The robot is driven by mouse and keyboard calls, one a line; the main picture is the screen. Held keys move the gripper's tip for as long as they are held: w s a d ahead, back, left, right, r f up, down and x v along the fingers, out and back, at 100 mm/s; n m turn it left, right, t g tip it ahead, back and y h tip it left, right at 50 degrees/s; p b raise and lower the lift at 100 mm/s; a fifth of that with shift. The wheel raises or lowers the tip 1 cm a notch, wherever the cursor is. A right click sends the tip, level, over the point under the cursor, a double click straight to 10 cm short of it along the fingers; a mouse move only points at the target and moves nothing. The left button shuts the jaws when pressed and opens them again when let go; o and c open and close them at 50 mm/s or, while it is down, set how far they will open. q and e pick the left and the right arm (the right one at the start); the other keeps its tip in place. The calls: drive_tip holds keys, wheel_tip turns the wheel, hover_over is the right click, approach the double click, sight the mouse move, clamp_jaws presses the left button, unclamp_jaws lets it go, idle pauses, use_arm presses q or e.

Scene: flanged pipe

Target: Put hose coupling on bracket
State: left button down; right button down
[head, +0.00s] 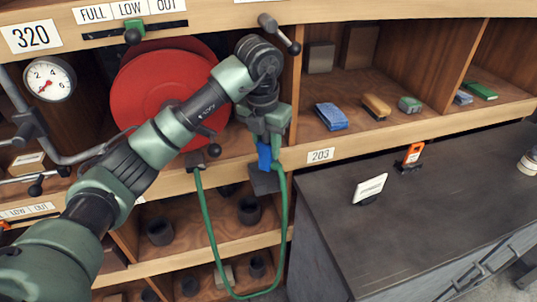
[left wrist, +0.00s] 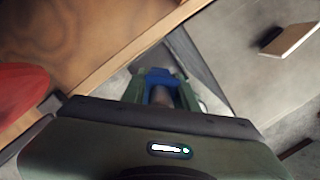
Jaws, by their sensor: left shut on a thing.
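My left gripper (head: 265,138) points down in front of the shelf edge, left of the 203 label. It is shut on the blue hose coupling (head: 264,158), which hangs upright below the fingers. In the left wrist view the blue coupling (left wrist: 159,94) sits between the green fingers (left wrist: 160,88). The green hose (head: 284,215) loops down from near the coupling and back up toward the reel. A dark grey plate (head: 265,183), probably the bracket, shows at the shelf front just below the coupling. I cannot tell whether they touch. My right gripper is not in view.
A red hose reel (head: 160,88) stands behind my left arm. Blue, tan and green blocks (head: 331,116) lie in the right cubby. A dark cabinet top (head: 430,210) at right holds a white card (head: 370,188) and an orange clamp (head: 412,157). Lower shelves hold dark cups (head: 249,211).

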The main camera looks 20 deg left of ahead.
sight(267, 157)
use_arm(q)
drive_tip(key=shift+a+f, duration=0.15)
drive_tip(key=shift+f, duration=0.35)
wheel_tip(267, 157, down, 2)
drive_tip(key=shift+s+f+p, duration=0.1)
drive_tip(key=shift+f+p, duration=0.15)
drive_tip(key=shift+p, duration=0.55)
drive_tip(key=shift+f+p, duration=0.25)
drive_tip(key=shift+p, duration=0.15)
drive_tip(key=shift+w+f, duration=0.25)
drive_tip(key=shift+f, duration=0.15)
drive_tip(key=shift+f, duration=0.15)
drive_tip(key=c, duration=1.1)
unclamp_jaws()
